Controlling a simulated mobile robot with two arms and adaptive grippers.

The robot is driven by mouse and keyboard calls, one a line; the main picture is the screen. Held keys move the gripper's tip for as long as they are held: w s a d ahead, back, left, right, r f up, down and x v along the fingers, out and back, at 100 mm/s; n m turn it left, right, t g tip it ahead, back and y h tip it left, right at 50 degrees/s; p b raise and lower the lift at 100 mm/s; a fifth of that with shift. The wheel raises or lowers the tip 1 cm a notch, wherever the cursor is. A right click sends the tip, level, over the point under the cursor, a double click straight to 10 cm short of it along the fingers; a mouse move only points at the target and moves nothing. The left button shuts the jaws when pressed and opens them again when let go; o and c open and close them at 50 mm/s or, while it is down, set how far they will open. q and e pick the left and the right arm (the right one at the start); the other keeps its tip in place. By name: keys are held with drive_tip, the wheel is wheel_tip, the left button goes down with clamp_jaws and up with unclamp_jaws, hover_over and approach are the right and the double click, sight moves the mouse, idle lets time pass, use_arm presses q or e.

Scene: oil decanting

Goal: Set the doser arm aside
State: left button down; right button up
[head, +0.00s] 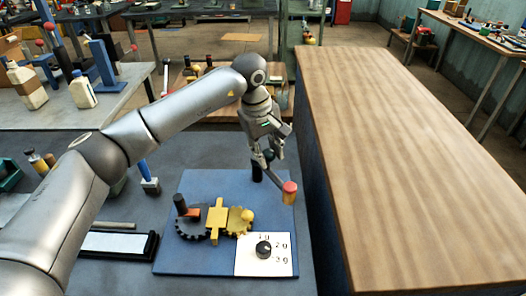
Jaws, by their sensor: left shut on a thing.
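My left gripper (266,153) comes down from above at the back right corner of a blue board (168,258). It is shut on what looks like the doser arm (278,181), a grey bar slanting down to the right. An orange cylinder with a red top (290,192) is at the bar's lower end, over the board's right edge. The exact grip point is partly hidden by the fingers. A black post (257,172) stands just below the gripper. My right gripper is not in view.
The board carries dark gears (190,224), a yellow block (217,218) and a white dial plate (247,269) with a black knob. A long wooden table (420,180) to the right is bare. A black-framed white tray (115,244) lies left of the board.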

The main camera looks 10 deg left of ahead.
use_arm(q)
drive_tip(key=shift+r, duration=0.2)
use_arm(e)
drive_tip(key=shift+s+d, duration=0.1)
use_arm(q)
drive_tip(key=c, duration=1)
unclamp_jaws()
drive_tip(key=shift+w+d, duration=0.1)
drive_tip(key=shift+c, duration=0.2)
drive_tip(key=shift+f, duration=0.15)
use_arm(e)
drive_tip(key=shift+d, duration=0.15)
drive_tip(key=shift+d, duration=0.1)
use_arm(q)
wheel_tip(320, 180, up, 12)
drive_tip(key=s+a, duration=0.1)
drive_tip(key=shift+s+a, duration=0.3)
drive_tip(key=shift+a, duration=0.1)
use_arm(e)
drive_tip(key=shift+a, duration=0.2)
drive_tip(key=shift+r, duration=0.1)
